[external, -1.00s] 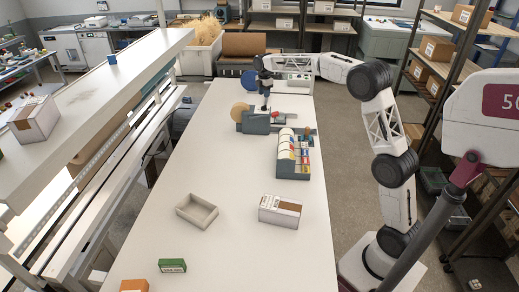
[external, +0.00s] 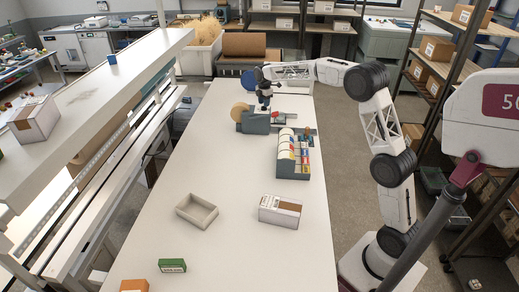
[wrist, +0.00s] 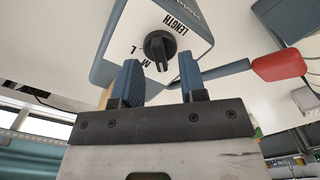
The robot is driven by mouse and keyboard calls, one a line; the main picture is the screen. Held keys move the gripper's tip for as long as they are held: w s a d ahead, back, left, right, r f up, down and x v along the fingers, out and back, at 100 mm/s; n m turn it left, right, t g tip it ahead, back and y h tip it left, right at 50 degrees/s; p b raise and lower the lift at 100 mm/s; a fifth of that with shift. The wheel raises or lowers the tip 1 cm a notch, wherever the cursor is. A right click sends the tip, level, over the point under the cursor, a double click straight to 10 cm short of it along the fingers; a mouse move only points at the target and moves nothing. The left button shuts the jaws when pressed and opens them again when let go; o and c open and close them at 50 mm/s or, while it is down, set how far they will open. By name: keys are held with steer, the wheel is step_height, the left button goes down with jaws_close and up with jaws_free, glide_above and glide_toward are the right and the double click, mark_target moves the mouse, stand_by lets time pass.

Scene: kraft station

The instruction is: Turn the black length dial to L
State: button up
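The black length dial (wrist: 160,48) is on the light face of a blue-grey machine (wrist: 107,60), beside the printed word LENGTH. An L and an M are printed near it; its ridge points toward the gripper side, close to the M, not at the L. My gripper (wrist: 160,84) is open and empty, its two blue fingers apart with the dial beyond the gap, not between them. In the external view my gripper (external: 264,106) points down at the machine (external: 257,124); the dial is too small to make out there.
A lever with a red handle (wrist: 279,66) sticks out beside the machine. A rack of colored labels (external: 293,156) stands just in front of the machine. An empty tray (external: 197,211) and a white-and-brown box (external: 280,210) sit nearer on the table. The table's middle left is clear.

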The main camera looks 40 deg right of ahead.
steer(key=shift+f, duration=0.9)
steer(key=shift+c, duration=0.4)
jaws_close()
